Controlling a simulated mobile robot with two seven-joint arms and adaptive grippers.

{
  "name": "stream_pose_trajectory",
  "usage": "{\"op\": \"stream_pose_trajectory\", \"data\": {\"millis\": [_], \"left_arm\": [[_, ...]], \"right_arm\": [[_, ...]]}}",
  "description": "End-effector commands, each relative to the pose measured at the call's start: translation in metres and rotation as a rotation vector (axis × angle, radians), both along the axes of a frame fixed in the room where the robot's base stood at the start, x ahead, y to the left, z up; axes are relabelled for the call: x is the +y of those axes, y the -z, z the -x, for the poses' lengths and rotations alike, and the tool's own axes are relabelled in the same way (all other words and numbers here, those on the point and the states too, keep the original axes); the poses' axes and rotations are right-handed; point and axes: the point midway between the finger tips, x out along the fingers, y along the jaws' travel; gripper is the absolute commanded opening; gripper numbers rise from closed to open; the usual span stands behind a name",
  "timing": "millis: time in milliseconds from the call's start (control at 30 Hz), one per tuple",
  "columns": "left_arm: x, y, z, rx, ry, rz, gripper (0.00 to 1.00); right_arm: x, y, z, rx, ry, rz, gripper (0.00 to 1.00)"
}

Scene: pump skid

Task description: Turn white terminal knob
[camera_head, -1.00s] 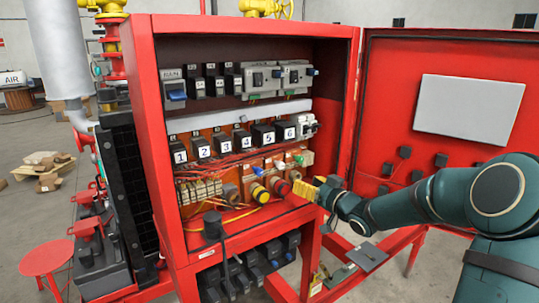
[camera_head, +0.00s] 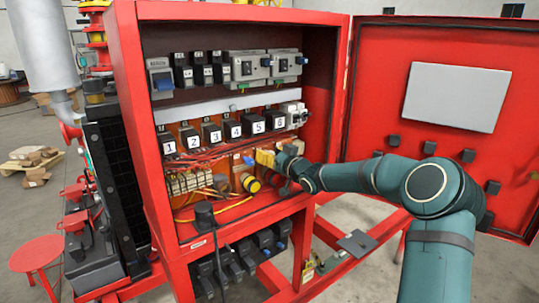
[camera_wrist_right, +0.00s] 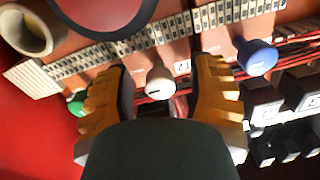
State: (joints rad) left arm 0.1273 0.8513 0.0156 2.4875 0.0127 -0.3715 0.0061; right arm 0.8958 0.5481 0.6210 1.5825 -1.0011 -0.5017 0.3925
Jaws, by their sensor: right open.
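The white terminal knob (camera_wrist_right: 158,80) shows in the right wrist view, standing out from the terminal row between the two yellow fingers of my right gripper (camera_wrist_right: 160,72). The fingers are apart, one on each side of it, with gaps visible. In the head view my right gripper (camera_head: 267,158) is inside the red cabinet, at the right end of the terminal row, and hides the white knob. A blue knob (camera_wrist_right: 256,56) is beyond the right finger in the wrist view; it also shows in the head view (camera_head: 248,160). A green knob (camera_wrist_right: 76,103) is beside the left finger. My left gripper is out of view.
The cabinet's red side frame (camera_head: 334,110) stands just right of my gripper, and its door (camera_head: 365,90) is open. Numbered black breakers (camera_head: 257,124) sit above the terminals. A yellow-ringed connector (camera_head: 250,183) is below left. In the wrist view a large red round part (camera_wrist_right: 105,10) is close above.

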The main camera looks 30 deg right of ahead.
Motion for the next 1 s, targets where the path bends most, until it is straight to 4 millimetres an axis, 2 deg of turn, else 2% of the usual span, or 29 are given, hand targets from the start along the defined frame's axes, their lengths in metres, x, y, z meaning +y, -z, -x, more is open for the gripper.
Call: {"op": "stream_pose_trajectory", "data": {"millis": [333,367,500,533,1000], "left_arm": [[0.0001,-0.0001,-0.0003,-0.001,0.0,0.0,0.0],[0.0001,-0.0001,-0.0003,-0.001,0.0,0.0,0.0],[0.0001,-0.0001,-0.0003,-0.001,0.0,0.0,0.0],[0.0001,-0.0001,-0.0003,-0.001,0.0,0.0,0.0],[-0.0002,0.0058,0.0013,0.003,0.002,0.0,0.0]], "right_arm": [[0.0002,0.0004,-0.0046,0.001,0.001,0.0,0.56],[0.0002,0.0004,-0.0046,0.001,0.001,0.0,0.58],[0.0001,0.0003,-0.0045,0.001,0.001,0.0,0.09],[0.0001,0.0003,-0.0045,0.001,0.001,0.0,0.0],[0.0007,0.0008,-0.0044,-0.005,0.001,0.065,0.0]]}}
